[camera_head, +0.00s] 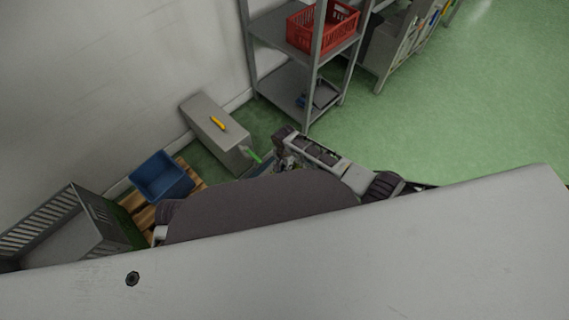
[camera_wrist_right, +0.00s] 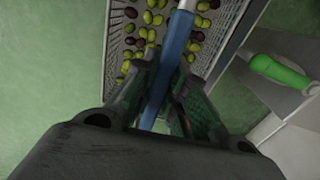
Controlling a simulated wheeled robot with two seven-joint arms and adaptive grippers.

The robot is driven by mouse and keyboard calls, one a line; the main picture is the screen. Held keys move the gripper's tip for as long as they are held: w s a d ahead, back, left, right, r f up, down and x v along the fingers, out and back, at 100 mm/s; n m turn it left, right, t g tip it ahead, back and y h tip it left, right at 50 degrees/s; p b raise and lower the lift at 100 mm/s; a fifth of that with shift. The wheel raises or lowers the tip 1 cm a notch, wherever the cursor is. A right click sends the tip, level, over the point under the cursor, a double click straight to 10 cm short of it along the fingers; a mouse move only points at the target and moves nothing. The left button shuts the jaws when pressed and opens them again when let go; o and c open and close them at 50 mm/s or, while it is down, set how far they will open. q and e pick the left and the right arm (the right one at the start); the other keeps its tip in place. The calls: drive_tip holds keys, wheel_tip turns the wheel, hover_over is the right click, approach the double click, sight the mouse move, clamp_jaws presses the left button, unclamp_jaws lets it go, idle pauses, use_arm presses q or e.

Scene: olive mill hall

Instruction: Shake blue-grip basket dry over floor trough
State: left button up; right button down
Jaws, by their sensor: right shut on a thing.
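In the right wrist view my right gripper (camera_wrist_right: 162,85) is shut on the blue grip (camera_wrist_right: 178,40) of a wire-mesh basket (camera_wrist_right: 117,42). The basket holds several green and dark olives, and green floor shows below it on the left. In the head view my right gripper (camera_head: 286,160) is beyond the edge of my body, near the grey box by the wall; the basket is mostly hidden there. I cannot pick out the floor trough for certain in either view. My left gripper is not in view.
A grey box (camera_head: 205,118) with a yellow-handled item (camera_head: 217,123) stands by the wall. A green handle (camera_wrist_right: 280,72) lies right of the basket. A blue bin (camera_head: 160,178), grey crate (camera_head: 75,240) and shelf rack with red crate (camera_head: 325,35) stand around. Floor at right is clear.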

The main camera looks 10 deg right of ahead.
drive_tip(key=shift+w+r, duration=0.1)
drive_tip(key=shift+r, duration=0.05)
idle(1.4)
idle(5.7)
drive_tip(key=shift+r, duration=0.1)
